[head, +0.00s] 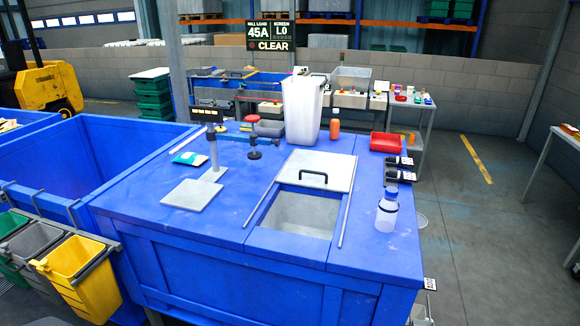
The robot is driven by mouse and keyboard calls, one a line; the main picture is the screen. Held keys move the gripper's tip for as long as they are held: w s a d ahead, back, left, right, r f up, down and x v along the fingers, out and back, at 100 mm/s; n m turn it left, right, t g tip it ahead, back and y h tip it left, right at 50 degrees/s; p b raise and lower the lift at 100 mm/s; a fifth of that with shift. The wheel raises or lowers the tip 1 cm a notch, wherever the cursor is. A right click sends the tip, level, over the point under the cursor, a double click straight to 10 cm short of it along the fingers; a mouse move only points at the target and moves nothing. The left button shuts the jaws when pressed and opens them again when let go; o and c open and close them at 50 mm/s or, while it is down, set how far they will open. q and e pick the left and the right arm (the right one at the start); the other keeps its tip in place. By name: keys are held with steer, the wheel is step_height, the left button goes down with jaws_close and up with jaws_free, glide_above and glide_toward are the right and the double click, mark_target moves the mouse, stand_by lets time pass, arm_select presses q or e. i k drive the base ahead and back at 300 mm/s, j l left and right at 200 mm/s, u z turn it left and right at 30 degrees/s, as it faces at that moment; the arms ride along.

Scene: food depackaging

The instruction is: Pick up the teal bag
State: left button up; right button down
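A small flat teal and white bag (189,158) lies on the blue worktop (140,200), towards its left back part. It lies just behind and to the left of a grey post on a square plate (192,195). Neither of my grippers shows in the head view, so nothing is seen touching the bag.
A hatch opening (300,212) with a handled lid (316,170) takes up the worktop's middle. A deep blue bin (100,130) adjoins on the left.

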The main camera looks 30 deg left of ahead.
mark_target(193, 158)
steer(key=u, duration=1.65)
steer(key=z, duration=0.45)
